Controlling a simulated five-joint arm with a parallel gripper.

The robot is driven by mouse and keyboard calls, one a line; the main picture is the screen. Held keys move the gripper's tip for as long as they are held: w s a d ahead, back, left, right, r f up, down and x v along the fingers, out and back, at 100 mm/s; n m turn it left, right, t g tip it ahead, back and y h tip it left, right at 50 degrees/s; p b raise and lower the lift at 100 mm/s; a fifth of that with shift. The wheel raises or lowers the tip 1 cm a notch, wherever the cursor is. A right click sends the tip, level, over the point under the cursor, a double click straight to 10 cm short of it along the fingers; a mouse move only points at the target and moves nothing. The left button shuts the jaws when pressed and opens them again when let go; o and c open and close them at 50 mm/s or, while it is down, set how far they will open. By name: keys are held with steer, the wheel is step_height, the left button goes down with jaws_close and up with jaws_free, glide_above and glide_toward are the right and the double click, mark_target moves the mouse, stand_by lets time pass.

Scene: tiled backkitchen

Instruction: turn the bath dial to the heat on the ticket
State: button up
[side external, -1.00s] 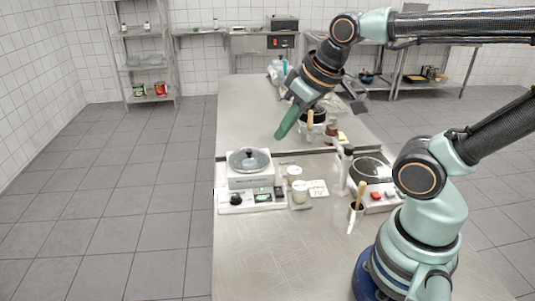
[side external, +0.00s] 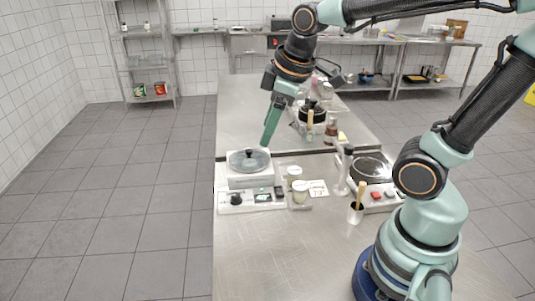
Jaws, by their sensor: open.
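The bath (side external: 238,182) is a white unit with a grey lidded pot (side external: 250,160) on top, at the left edge of the steel table. Its black dial (side external: 236,199) is on the front panel, left of a small green-lit display (side external: 263,197). A white ticket (side external: 318,188) with dark print lies to the right of the bath; the print is too small to read surely. My gripper (side external: 267,138) is open and empty, pointing down above and behind the pot lid, apart from the dial. The dial's pointer is too small to make out.
Two pale jars (side external: 300,192) stand between bath and ticket. A dark cup with a wooden-handled tool (side external: 356,212) and a hotplate with red buttons (side external: 375,195) are to the right. The front of the steel table (side external: 270,255) is clear.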

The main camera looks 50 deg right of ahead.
steer(key=w+f+n+g, duration=0.2)
steer(key=w+f+n, duration=0.3)
steer(key=n, duration=0.4)
steer(key=n+g, duration=0.2)
steer(key=n, duration=0.7)
glide_above(235, 195)
step_height(235, 195, down, 5)
step_height(235, 195, down, 12)
steer(key=shift+r, duration=0.15)
jaws_close()
